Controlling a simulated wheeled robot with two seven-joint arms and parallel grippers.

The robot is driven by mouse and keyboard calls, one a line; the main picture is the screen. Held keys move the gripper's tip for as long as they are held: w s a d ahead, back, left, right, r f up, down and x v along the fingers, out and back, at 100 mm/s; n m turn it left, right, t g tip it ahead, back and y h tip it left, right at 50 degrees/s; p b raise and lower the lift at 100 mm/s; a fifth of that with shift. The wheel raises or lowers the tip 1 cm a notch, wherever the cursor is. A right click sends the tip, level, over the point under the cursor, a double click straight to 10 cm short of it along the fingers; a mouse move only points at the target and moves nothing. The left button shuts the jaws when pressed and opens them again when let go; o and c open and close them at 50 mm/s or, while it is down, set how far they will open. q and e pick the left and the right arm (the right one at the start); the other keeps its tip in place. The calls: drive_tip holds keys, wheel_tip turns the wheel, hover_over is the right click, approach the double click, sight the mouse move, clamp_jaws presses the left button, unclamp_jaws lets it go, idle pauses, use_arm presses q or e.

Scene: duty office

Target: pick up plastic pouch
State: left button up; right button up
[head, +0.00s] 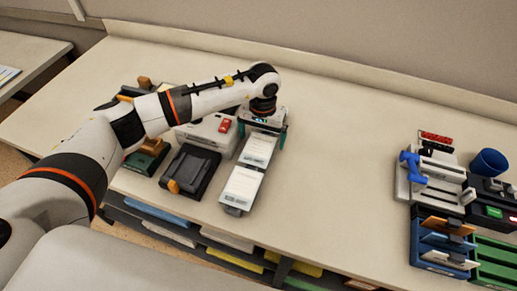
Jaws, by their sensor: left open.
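Two flat, pale, pouch-like items with printed labels lie in line on a grey holder (236,211). The far pouch (258,150) is just in front of my left gripper, and the near pouch (242,185) is closer to the table's front edge. I cannot tell for sure which one is the plastic pouch. My left gripper (262,132) points down over the far end of the far pouch, with its teal fingers apart on either side. Whether the fingers touch it is not clear. My right gripper is not in view.
A black device (189,170) and a white box with a red button (213,133) stand close left of the holder. A blue cup (488,162), a blue rack (440,247) and a green tray (495,255) are at the right. The table's middle (335,180) is clear.

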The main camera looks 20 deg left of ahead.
use_arm(q)
drive_tip(key=shift+f, duration=0.1)
idle(0.4)
drive_tip(key=c, duration=1.1)
drive_tip(key=shift+o, duration=0.2)
drive_tip(key=shift+r+p, duration=0.55)
drive_tip(key=shift+p, duration=0.15)
wheel_tip(320, 180, up, 9)
drive_tip(key=b, duration=0.4)
drive_tip(key=s+a+f, duration=0.1)
drive_tip(key=s, duration=0.4)
drive_tip(key=s+a+f, duration=0.1)
drive_tip(key=s, duration=0.5)
drive_tip(key=s+a+f, duration=0.1)
drive_tip(key=s+a, duration=0.1)
drive_tip(key=s, duration=0.4)
drive_tip(key=shift+s+a+f, duration=0.1)
drive_tip(key=shift+f, duration=0.1)
wheel_tip(320, 180, up, 4)
hover_over(262, 140)
drive_tip(key=shift+s+f, duration=0.1)
